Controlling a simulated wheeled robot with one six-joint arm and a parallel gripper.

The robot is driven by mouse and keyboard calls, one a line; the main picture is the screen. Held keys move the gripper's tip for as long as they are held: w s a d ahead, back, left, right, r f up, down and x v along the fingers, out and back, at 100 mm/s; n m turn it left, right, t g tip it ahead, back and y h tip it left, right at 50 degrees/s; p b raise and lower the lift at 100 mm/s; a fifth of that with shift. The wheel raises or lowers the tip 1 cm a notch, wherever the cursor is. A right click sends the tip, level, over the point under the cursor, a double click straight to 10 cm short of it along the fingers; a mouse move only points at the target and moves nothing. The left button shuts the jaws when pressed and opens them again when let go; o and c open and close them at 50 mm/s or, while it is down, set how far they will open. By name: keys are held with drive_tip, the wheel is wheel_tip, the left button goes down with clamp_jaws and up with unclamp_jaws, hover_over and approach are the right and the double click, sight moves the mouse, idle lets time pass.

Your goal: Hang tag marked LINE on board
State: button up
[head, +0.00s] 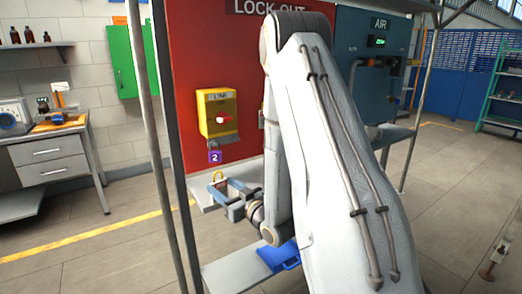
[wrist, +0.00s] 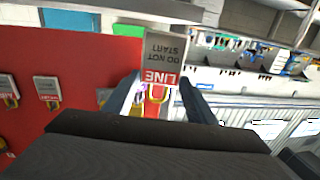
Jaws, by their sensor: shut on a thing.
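The grey tag marked LINE, DO NOT START (wrist: 163,50), with a red band and a yellow loop, appears upside down between my fingers in the wrist view. My gripper (wrist: 160,88) is shut on it; in the head view my gripper (head: 217,188) is below the yellow LINE box, with a yellow loop at its tips. The red board (head: 205,60), headed LOCK OUT, carries the yellow LINE box (head: 217,100) with a red switch. A purple padlock marked 2 (head: 215,157) hangs under that box, just above my gripper. My arm hides the board's right part.
In the wrist view, more grey tags (wrist: 47,88) with yellow loops hang on the red board. A blue AIR panel (head: 375,50) stands right of the board. A low shelf (head: 235,272) with a blue item (head: 280,256) is below my gripper. A metal post (head: 160,120) stands at left.

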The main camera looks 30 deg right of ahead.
drive_tip(key=d+r+m+h+p, duration=0.2)
drive_tip(key=d+r+h+p, duration=0.1)
drive_tip(key=d+r, duration=0.75)
drive_tip(key=w+f+b, duration=0.3)
drive_tip(key=w, duration=0.7)
drive_tip(key=shift+d+f+b, duration=0.35)
drive_tip(key=shift+d, duration=0.05)
idle(0.6)
drive_tip(key=o, duration=1.2)
